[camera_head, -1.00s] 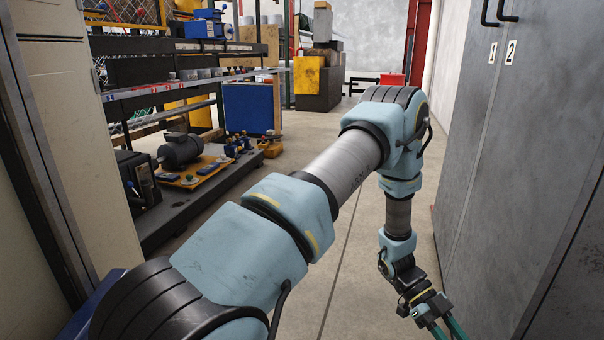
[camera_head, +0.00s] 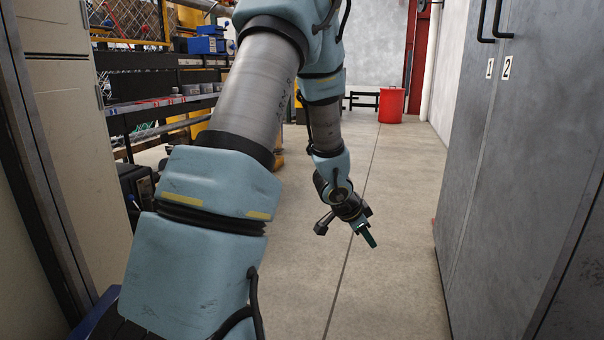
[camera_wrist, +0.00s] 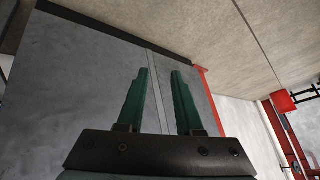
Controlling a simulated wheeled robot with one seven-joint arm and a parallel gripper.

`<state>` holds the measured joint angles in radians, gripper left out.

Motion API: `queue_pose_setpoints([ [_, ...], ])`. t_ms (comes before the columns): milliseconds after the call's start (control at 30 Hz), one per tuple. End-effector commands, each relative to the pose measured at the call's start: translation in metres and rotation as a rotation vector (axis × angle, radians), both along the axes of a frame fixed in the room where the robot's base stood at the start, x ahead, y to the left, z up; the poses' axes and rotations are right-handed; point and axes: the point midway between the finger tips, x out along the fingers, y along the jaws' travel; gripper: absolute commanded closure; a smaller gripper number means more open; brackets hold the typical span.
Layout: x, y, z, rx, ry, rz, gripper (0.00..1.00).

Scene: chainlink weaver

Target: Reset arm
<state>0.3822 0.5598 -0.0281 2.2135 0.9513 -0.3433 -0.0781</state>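My gripper (camera_head: 369,239) hangs over the open floor in the head view, left of the grey cabinet and apart from it. In the wrist view my gripper (camera_wrist: 161,72) shows two green fingers spread apart with nothing between them. The cabinet fills the space behind the fingers there. My arm is raised and bent, with the forearm pointing down to the gripper.
The grey cabinet (camera_head: 505,190) with doors marked 1 and 2 stands along the right. A beige cabinet (camera_head: 75,140) is at the left edge, with machine shelving (camera_head: 150,95) beyond it. A red bin (camera_head: 391,105) stands at the back. The floor (camera_head: 390,200) between is clear.

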Motion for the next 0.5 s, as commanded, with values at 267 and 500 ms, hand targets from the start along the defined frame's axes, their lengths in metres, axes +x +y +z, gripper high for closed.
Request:
queue_pose_setpoints([
  [267, -0.042, 0.171, 0.054, 0.131, 0.185, 0.699, 0.65],
  [500, -0.124, 0.228, 0.072, 0.123, 0.419, 1.061, 0.65],
])
